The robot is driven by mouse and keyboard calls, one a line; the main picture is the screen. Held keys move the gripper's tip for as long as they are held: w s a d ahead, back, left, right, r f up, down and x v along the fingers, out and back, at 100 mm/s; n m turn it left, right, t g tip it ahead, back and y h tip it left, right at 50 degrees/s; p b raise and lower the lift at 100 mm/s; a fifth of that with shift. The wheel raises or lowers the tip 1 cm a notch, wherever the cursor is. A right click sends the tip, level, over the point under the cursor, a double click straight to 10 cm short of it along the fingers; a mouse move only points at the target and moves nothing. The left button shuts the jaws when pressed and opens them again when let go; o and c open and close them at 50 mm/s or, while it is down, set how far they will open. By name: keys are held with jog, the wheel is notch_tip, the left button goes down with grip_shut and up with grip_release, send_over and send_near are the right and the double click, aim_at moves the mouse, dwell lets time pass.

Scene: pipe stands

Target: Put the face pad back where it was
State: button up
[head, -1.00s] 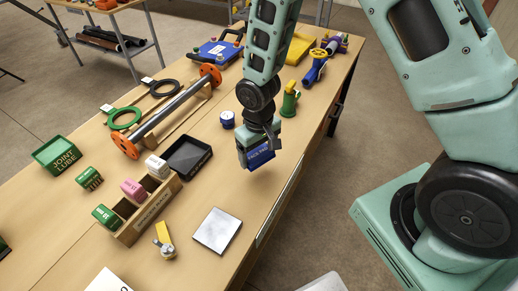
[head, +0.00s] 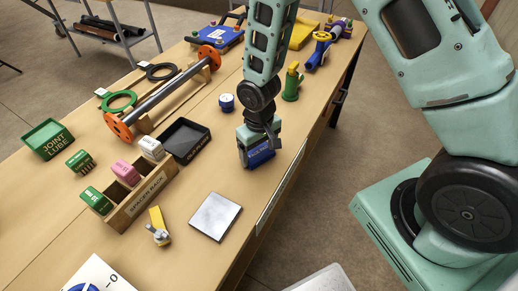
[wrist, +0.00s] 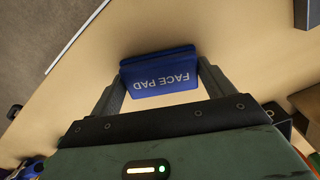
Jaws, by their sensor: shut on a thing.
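The face pad is a blue block with white lettering, seen in the head view (head: 261,155) and the wrist view (wrist: 160,76). My gripper (head: 258,143) is shut on it, with one finger on each side in the wrist view. The pad is over the bench near its right edge; I cannot tell how far it is above the top. The wooden spacer rack (head: 147,200) stands to the left, apart from my gripper. It holds a green block (head: 96,201), a pink block (head: 127,172) and a white block (head: 151,149), with dark gaps between them.
A black tray (head: 186,140) lies beside the rack, and a grey plate (head: 215,216) in front. A flanged pipe (head: 165,90) lies behind. Bench is clear around the plate.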

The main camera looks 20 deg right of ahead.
jog(key=shift+f, duration=0.25)
jog(key=o, duration=0.6)
jog(key=shift+o, duration=1.4)
jog(key=shift+r, duration=0.15)
jog(key=shift+r+p, duration=2.65)
jog(key=shift+r, duration=0.75)
